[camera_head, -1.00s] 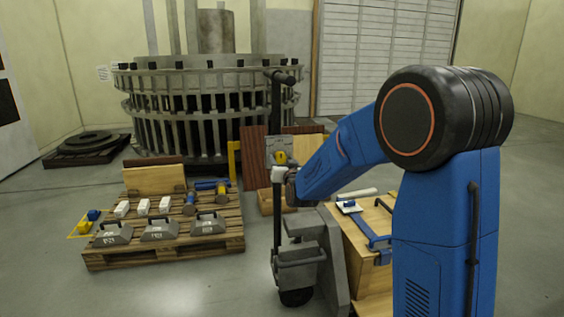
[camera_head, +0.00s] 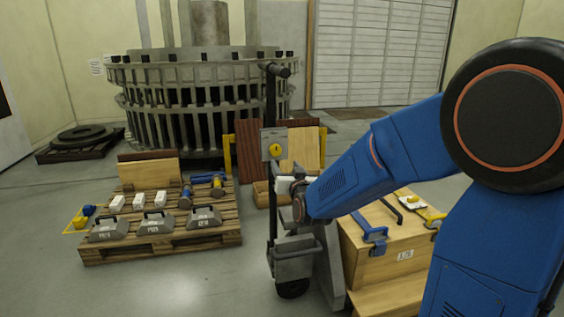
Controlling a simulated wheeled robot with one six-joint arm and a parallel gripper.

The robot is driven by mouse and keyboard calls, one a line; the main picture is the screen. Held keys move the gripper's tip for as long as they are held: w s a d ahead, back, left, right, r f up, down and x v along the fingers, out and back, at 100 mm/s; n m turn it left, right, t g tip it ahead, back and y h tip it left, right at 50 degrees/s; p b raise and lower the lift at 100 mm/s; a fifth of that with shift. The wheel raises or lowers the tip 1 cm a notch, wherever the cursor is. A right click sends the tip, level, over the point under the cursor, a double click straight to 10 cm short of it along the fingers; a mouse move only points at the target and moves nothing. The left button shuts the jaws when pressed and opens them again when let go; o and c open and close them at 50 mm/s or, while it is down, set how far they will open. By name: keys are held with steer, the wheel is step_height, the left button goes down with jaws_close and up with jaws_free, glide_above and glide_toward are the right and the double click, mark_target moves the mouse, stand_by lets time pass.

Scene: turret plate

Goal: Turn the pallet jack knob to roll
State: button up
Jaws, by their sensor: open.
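The pallet jack (camera_head: 293,259) stands upright in the middle, with a tall dark post and a black handle (camera_head: 276,71) at its top. A grey plate (camera_head: 266,136) on the post carries the yellow knob (camera_head: 275,150), now in clear view. Its exact pointer direction and the plate's markings are too small to read. My gripper (camera_head: 285,186) is just below and slightly right of the knob, apart from it in the picture, and is open. Its fingers are small and partly hidden by my wrist, and I see nothing held.
A wooden crate (camera_head: 385,262) with blue clamps stands right of the jack, under my arm. A wooden pallet (camera_head: 160,243) with grey weights, white blocks and tools lies left. Boards and a yellow frame (camera_head: 228,158) stand behind. The floor at front left is clear.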

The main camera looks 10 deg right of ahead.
steer(key=shift+s, duration=2.5)
steer(key=s+d+f+g, duration=0.2)
steer(key=s+f+g, duration=0.1)
steer(key=s, duration=0.9)
steer(key=s+d+f+n+g, duration=0.1)
steer(key=s+g, duration=0.5)
steer(key=s, duration=0.7)
steer(key=s+d+f+g, duration=0.3)
steer(key=s+f+g, duration=0.1)
steer(key=s, duration=0.9)
steer(key=shift+s+d+f+n, duration=0.2)
steer(key=shift+d+f+n, duration=0.1)
steer(key=shift+f, duration=0.1)
steer(key=shift+c, duration=0.6)
